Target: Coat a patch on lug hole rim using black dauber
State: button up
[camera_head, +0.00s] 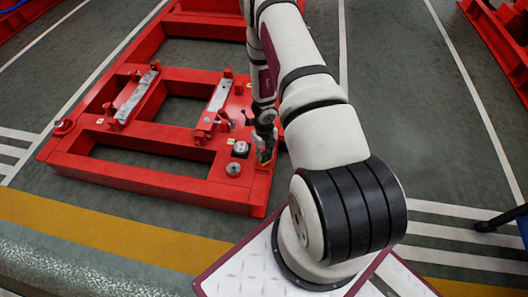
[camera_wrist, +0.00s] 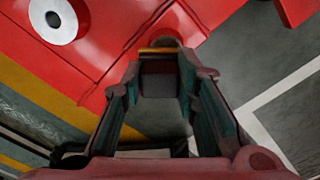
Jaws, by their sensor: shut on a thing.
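My gripper (camera_head: 266,152) is low over the near right corner of the red frame (camera_head: 150,178). In the wrist view its two teal-padded fingers (camera_wrist: 160,66) are shut on a dark block-like thing (camera_wrist: 161,84), which looks like the dauber. An orange-yellow strip (camera_wrist: 158,51) crosses its far end, and a small brownish tip shows beyond it against the red surface. I cannot tell whether the tip touches. A red lug (camera_head: 62,127) sticks out at the frame's left corner. Any lug rim under my gripper is hidden.
A pale round disc with a dark centre (camera_wrist: 53,20) sits on the red frame beside my gripper. Two raised rails (camera_head: 137,97) cross the frame.

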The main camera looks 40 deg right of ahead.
jog(key=shift+w+d+f+p, duration=0.15)
jog(key=shift+w+d+p, duration=0.45)
jog(key=shift+p, duration=1.75)
jog(key=shift+s+d, duration=0.1)
jog(key=shift+d, duration=0.05)
jog(key=shift+w+d, duration=0.3)
jog(key=shift+d, duration=0.05)
jog(key=shift+s+a+r, duration=0.2)
jog(key=shift+s+a, duration=0.1)
jog(key=shift+a, duration=0.15)
jog(key=shift+s+a+f+b, duration=0.15)
jog(key=shift+s+a+b, duration=0.15)
jog(key=shift+b, duration=0.65)
jog(key=shift+a, duration=0.1)
jog(key=shift+s+a+b, duration=0.4)
jog(key=shift+a+b, duration=0.1)
jog(key=shift+b, duration=1.6)
jog(key=shift+w+d+p, duration=0.15)
jog(key=shift+d+p, duration=0.05)
jog(key=shift+p, duration=0.6)
